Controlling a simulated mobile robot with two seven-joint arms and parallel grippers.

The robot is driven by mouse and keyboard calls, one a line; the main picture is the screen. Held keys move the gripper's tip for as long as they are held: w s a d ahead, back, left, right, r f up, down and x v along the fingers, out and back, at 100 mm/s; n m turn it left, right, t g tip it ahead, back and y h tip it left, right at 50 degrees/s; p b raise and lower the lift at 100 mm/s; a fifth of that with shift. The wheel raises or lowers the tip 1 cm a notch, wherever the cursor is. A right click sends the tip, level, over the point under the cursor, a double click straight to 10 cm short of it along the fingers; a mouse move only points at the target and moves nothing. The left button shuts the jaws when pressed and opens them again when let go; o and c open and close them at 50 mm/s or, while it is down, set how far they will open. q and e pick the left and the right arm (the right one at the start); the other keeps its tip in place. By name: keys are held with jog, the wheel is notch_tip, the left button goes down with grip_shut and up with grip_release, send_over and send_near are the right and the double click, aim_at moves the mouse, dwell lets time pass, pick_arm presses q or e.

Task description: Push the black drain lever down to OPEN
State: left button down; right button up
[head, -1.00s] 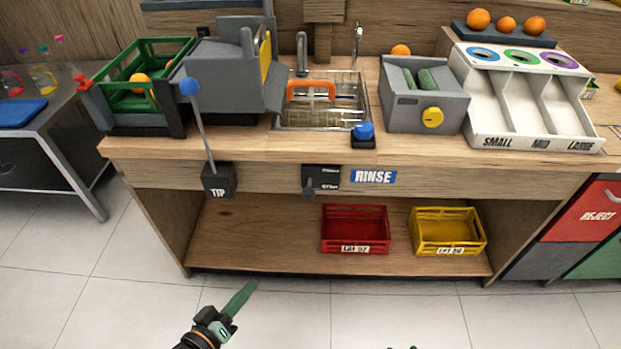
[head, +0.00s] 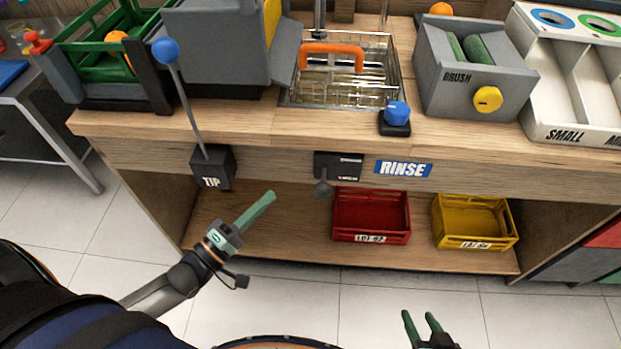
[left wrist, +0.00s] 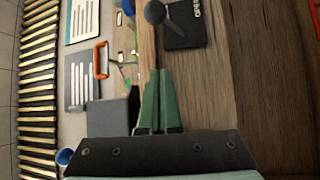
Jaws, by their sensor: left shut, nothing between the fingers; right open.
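The black drain lever, with its round knob (head: 322,189), sticks out from a black plate (head: 339,166) on the counter's front, left of the RINSE label. In the left wrist view the knob (left wrist: 155,12) and plate (left wrist: 185,25) show at the top, beyond my fingertips. My left gripper (head: 270,196) is shut and empty, its green fingers together, left of the knob and apart from it. The left fingers also show in the left wrist view (left wrist: 158,72). My right gripper (head: 421,316) is open and empty, low in front of the counter.
A TIP box (head: 213,167) with a blue-knobbed lever stands left of the drain lever. A red crate (head: 371,238) and a yellow crate (head: 474,240) sit on the shelf below. A sink with a wire basket (head: 340,88) is above. The floor in front is clear.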

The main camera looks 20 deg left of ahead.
aim_at(323, 179)
pick_arm(q)
jog(key=w+d+r, duration=0.1)
jog(key=w+d, duration=0.5)
jog(key=shift+w+d, duration=0.2)
jog(key=shift+d, duration=0.2)
pick_arm(e)
jog(key=shift+s+d+f, duration=0.1)
jog(key=shift+s+f, duration=0.05)
jog(key=shift+s, duration=0.15)
jog(key=shift+f, duration=0.1)
pick_arm(q)
jog(key=shift+f+m+b, duration=0.25)
jog(key=shift+m+b, duration=0.05)
jog(key=shift+b, duration=0.5)
pick_arm(e)
jog(key=shift+w+f, duration=0.1)
jog(key=shift+f, duration=0.35)
pick_arm(q)
jog(key=shift+s, duration=0.1)
jog(key=shift+f+h, duration=0.1)
jog(key=shift+h, duration=0.2)
